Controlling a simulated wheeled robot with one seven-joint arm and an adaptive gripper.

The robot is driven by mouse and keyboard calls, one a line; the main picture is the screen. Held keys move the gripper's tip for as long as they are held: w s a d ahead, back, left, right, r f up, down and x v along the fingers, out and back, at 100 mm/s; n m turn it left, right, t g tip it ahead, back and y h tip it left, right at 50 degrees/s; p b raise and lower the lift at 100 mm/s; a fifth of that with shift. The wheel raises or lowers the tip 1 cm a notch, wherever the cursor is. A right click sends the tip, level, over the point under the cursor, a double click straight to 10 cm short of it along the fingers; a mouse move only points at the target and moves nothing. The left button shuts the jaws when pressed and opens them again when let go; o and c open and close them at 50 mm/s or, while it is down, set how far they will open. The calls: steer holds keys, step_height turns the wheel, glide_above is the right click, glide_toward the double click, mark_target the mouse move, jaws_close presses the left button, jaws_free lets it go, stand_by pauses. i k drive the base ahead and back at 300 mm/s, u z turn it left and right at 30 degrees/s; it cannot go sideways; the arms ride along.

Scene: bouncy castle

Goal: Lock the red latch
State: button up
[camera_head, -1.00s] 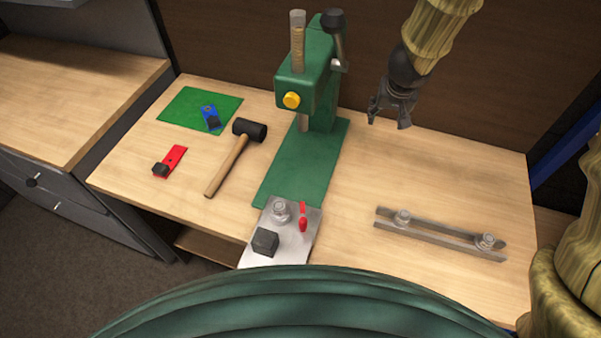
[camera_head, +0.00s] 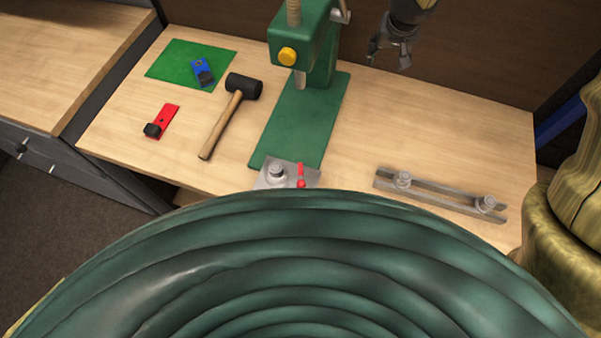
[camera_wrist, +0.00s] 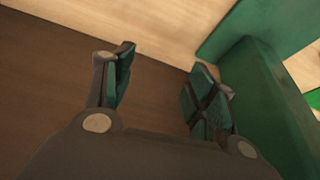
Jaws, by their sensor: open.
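A small red part (camera_head: 301,175) sits on the metal plate (camera_head: 266,180) in front of the green press. A separate flat red piece with a black block on its end (camera_head: 166,117) lies on the left of the table. I cannot tell for certain which of these is the red latch. My gripper (camera_head: 388,58) is open and empty, above the back of the table to the right of the press. In the wrist view my gripper (camera_wrist: 160,75) has its fingers apart with nothing between them, next to green metal. The plate's near part is hidden by my body.
The green press (camera_head: 305,55) stands at the table's back centre. A black-headed mallet (camera_head: 227,118), a blue part (camera_head: 202,72) and a green mat (camera_head: 175,62) lie to the left. A metal rail with bolts (camera_head: 440,197) lies at right. The tabletop between press and rail is clear.

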mark_target(300, 183)
steer(key=k, duration=1.5)
